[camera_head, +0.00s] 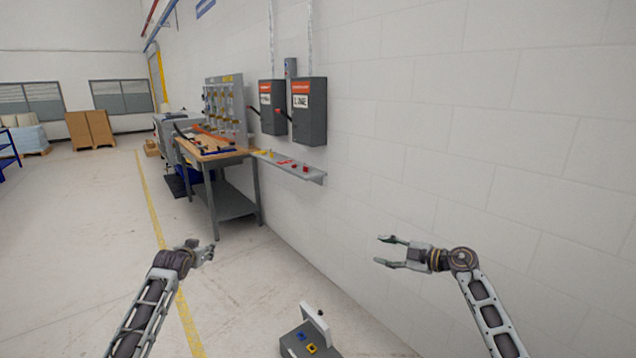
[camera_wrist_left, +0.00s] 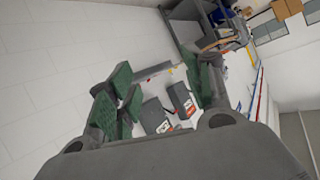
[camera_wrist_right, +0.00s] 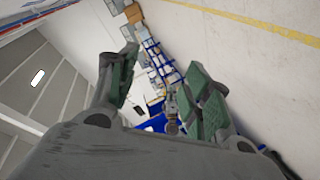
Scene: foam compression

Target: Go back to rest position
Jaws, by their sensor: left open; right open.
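My left gripper (camera_head: 203,252) is in the lower left of the head view, raised over the floor and apart from everything. Its green-padded fingers (camera_wrist_left: 165,95) stand apart with nothing between them in the left wrist view. My right gripper (camera_head: 385,252) is in the lower middle right of the head view, in front of the white wall, its fingers pointing left. The right wrist view shows its green-padded fingers (camera_wrist_right: 165,90) spread and empty. Both arms come up from the bottom of the head view.
A workbench (camera_head: 215,155) stands against the block wall (camera_head: 470,130). A narrow shelf (camera_head: 315,174) with small red and yellow items and two grey boxes (camera_head: 310,115) are on the wall. A grey device (camera_head: 310,340) with blue and yellow parts is at the bottom. Open floor (camera_head: 80,230) lies left.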

